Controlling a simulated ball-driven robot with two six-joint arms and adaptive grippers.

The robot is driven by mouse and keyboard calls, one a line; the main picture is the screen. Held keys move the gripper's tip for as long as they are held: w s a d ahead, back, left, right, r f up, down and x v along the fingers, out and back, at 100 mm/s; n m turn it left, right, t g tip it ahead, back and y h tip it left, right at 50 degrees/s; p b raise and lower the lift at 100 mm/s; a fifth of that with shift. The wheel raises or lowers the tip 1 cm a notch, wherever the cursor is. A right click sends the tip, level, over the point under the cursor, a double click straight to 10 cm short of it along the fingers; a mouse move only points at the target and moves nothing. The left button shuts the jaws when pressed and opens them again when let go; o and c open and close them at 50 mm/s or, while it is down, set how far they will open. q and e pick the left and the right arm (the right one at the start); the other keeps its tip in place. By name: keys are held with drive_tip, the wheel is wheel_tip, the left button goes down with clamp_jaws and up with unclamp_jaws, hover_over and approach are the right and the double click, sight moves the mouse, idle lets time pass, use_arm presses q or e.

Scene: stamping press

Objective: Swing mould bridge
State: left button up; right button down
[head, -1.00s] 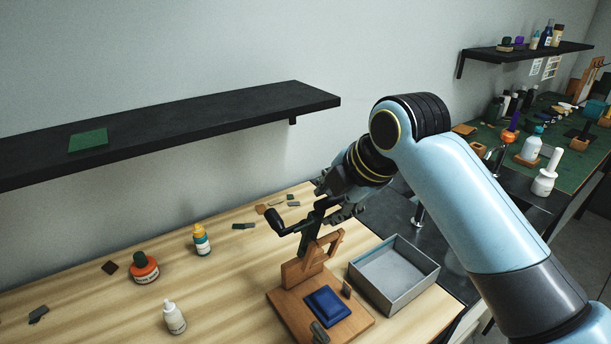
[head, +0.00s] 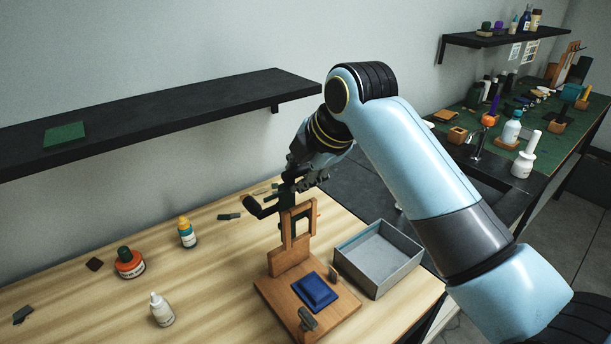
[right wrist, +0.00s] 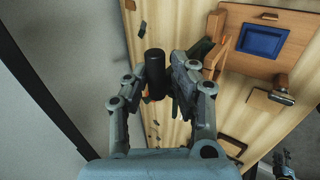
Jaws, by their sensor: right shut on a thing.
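The wooden press base (head: 342,308) stands on the bench with a dark blue pad (head: 314,291) on it. The wooden bridge frame (head: 287,232) stands roughly upright at the back of the base. A black handle (head: 254,207) sticks out to the left at the bridge's top. My right gripper (head: 290,184) is at the top of the bridge. In the right wrist view, the black cylindrical handle (right wrist: 155,72) sits between its fingers, which are shut on it. The wooden base also shows there (right wrist: 284,18), at the upper right. My left gripper is out of view.
A grey open tray (head: 396,279) stands just right of the base. An orange pot (head: 130,265), a white bottle (head: 162,310) and a yellow-capped bottle (head: 187,234) stand to the left. A black shelf (head: 200,106) hangs above the bench.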

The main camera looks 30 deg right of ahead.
drive_tip(key=c, duration=2.1)
unclamp_jaws()
drive_tip(key=shift+w+a+f, duration=0.1)
drive_tip(key=shift+w+a, duration=0.05)
drive_tip(key=shift+w, duration=0.6)
drive_tip(key=shift+w+a+f, duration=0.1)
drive_tip(key=shift+w, duration=0.6)
drive_tip(key=o, duration=1.2)
drive_tip(key=shift+o, duration=0.2)
drive_tip(key=v, duration=1.2)
